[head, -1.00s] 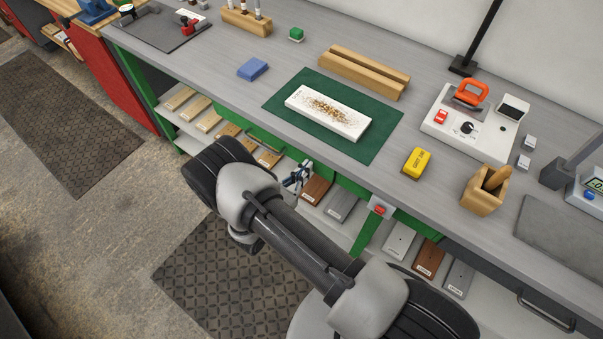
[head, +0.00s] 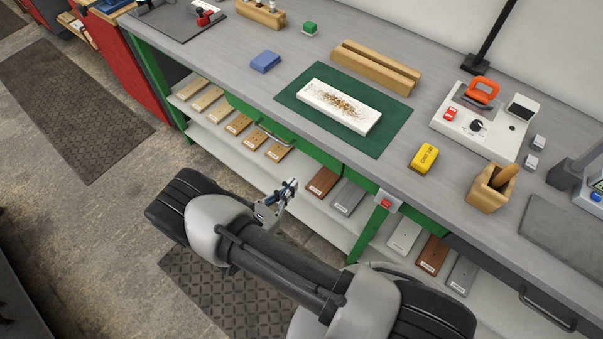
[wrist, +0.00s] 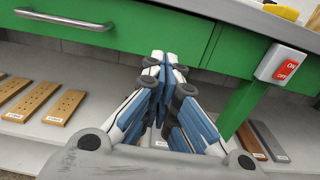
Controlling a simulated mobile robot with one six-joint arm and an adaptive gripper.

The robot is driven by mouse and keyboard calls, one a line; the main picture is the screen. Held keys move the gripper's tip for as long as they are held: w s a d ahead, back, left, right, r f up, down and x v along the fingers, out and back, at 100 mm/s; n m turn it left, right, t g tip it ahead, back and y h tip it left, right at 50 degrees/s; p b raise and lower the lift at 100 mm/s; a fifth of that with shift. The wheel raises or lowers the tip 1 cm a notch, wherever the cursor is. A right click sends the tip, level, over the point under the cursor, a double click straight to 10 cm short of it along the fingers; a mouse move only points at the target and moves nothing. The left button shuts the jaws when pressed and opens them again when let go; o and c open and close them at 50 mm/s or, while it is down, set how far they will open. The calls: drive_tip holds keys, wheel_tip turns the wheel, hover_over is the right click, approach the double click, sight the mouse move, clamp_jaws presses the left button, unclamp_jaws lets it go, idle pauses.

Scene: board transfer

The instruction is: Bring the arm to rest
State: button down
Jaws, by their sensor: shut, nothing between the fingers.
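My gripper (head: 284,192) is shut and empty, held in front of the bench's lower shelf. In the wrist view its blue and grey fingers (wrist: 168,66) meet in front of the green bench front. My arm stretches across the lower middle of the head view, folded low in front of the bench and apart from it. Nothing is held. The exact gap from the fingertips to the bench front is hard to tell.
The workbench (head: 240,60) bears a green mat (head: 385,133) with a speckled white board (head: 345,124). Boards lie on the lower shelf (head: 215,132). Floor at left is clear.

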drive_tip(key=s+d+r+m+g, duration=0.2)
drive_tip(key=d+r+m+g, duration=0.4)
drive_tip(key=r, duration=0.5)
drive_tip(key=s+d+r+m+g, duration=0.2)
drive_tip(key=d+r+m+g, duration=0.3)
drive_tip(key=r+m+g, duration=0.4)
drive_tip(key=s+d+r+m+t+y, duration=0.4)
drive_tip(key=s+r+m+t+y, duration=0.2)
drive_tip(key=s+r+m+y, duration=0.5)
drive_tip(key=s+r+m, duration=0.1)
drive_tip(key=s+r, duration=0.2)
drive_tip(key=r, duration=0.2)
drive_tip(key=shift+s+m+y, duration=0.2)
drive_tip(key=shift+m+y, duration=0.2)
